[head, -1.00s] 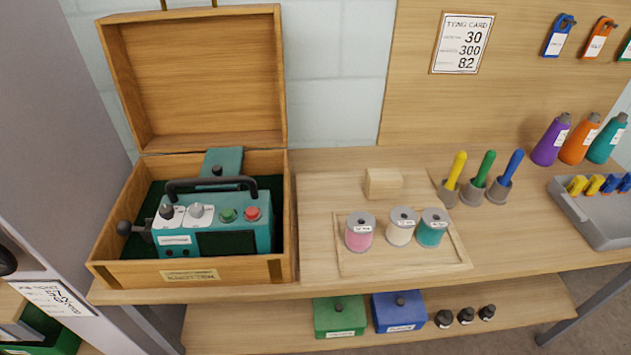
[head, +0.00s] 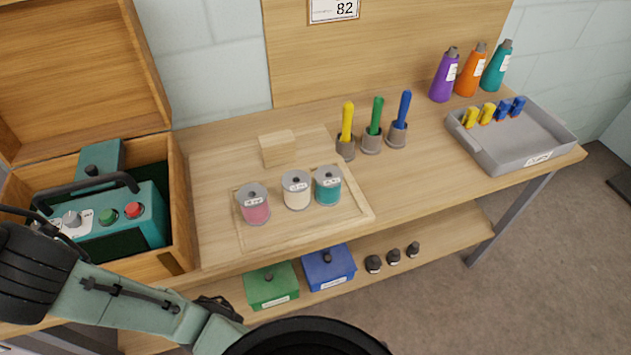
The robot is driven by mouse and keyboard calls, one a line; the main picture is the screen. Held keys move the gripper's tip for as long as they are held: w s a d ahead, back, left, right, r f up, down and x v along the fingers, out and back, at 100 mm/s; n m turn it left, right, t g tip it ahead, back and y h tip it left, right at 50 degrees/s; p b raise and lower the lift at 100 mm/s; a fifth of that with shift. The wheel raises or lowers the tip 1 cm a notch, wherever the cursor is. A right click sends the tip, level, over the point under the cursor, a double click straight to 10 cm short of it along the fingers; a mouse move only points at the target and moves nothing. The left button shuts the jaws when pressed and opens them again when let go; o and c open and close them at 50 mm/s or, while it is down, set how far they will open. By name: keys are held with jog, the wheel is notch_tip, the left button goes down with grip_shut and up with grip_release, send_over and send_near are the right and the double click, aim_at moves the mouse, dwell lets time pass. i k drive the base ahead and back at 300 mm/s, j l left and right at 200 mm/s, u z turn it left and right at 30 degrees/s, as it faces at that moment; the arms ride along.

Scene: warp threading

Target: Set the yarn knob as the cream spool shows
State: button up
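The cream spool (head: 297,201) stands upright between the pink spool (head: 255,212) and the teal spool (head: 328,193) on a wooden tray (head: 355,213). Its small label is too small to read. The teal knotter machine (head: 150,209) sits in the open wooden case at the left. One grey knob (head: 72,219) shows on it, beside a green button (head: 108,216) and a red button (head: 133,210). I cannot tell whether this is the yarn knob. My gripper is not visible.
The case's raised lid (head: 85,75) stands behind the machine. A wooden block (head: 278,149), several coloured tools in cups and a grey bin (head: 520,140) are on the bench. Green (head: 270,287) and blue (head: 328,268) boxes are on the lower shelf. Bare bench lies right of the tray.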

aim_at(34, 226)
jog(key=j+u, duration=0.15)
jog(key=u, duration=0.25)
jog(key=j+u, duration=0.1)
jog(key=u, duration=0.3)
jog(key=j+u, duration=0.15)
jog(key=u, duration=0.25)
jog(key=j+u, duration=0.15)
jog(key=u, duration=0.25)
